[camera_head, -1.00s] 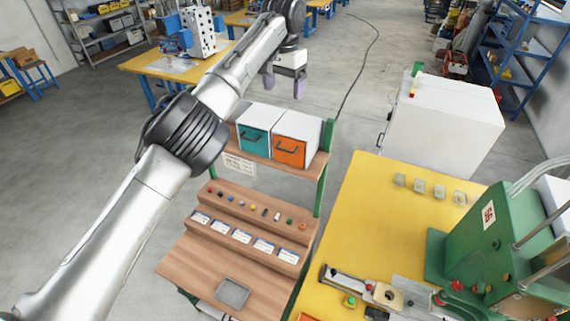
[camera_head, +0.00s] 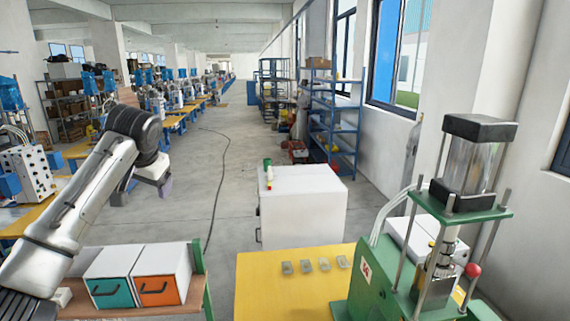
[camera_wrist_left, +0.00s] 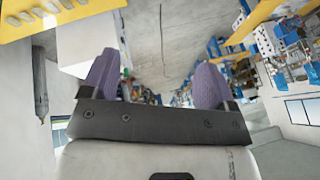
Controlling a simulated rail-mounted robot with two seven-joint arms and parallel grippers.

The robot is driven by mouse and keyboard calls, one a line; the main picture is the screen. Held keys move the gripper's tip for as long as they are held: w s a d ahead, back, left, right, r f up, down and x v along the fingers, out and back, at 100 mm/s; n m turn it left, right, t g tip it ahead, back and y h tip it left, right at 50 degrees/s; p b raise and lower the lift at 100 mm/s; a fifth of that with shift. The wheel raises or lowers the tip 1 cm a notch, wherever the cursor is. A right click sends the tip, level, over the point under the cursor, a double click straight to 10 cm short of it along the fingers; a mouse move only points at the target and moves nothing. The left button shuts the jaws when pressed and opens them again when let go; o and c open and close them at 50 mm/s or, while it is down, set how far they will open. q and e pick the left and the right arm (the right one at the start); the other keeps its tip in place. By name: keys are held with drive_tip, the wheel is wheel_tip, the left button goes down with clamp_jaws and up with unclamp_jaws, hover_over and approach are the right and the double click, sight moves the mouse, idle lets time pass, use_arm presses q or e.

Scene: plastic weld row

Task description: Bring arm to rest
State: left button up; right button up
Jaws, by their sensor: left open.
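My left arm comes in from the left in the head view, raised above the wooden bench. Its gripper (camera_head: 143,190) hangs in the air above and behind the drawer boxes. In the left wrist view the two purple fingers of the left gripper (camera_wrist_left: 155,85) stand wide apart with nothing between them. The gripper is open and empty. My right gripper is not in view.
A teal-fronted drawer box (camera_head: 111,293) and an orange-fronted one (camera_head: 158,291) stand below the arm. A white cabinet (camera_head: 303,215), a yellow table (camera_head: 290,290) and a green press (camera_head: 375,280) are to the right. Open floor (camera_head: 215,170) lies behind.

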use_arm(q)
drive_tip(key=s+d+r+m+t, duration=0.35)
drive_tip(key=d+r+t, duration=0.25)
drive_tip(key=d+r, duration=0.5)
drive_tip(key=s+d+t+h, duration=0.2)
drive_tip(key=s+d+t, duration=0.2)
drive_tip(key=s+d, duration=0.15)
drive_tip(key=s+a+f+n+g, duration=0.15)
drive_tip(key=s+f, duration=0.65)
drive_tip(key=f, duration=0.8)
drive_tip(key=s+a+f+g+h, duration=0.1)
drive_tip(key=s+a+f+g, duration=0.15)
drive_tip(key=s+f, duration=0.95)
drive_tip(key=s+a+f+n+g, duration=0.1)
drive_tip(key=s+a+f+g, duration=0.3)
drive_tip(key=f, duration=1.5)
drive_tip(key=s+f+g, duration=0.1)
drive_tip(key=s+f, duration=0.6)
drive_tip(key=s, duration=0.2)
drive_tip(key=s+d+f+g, duration=0.1)
drive_tip(key=s+f+g, duration=0.1)
drive_tip(key=s+f, duration=0.5)
drive_tip(key=s, duration=0.3)
drive_tip(key=shift+d+f+n+g, duration=0.15)
drive_tip(key=shift+d+n+g, duration=0.1)
drive_tip(key=shift+n+g, duration=0.05)
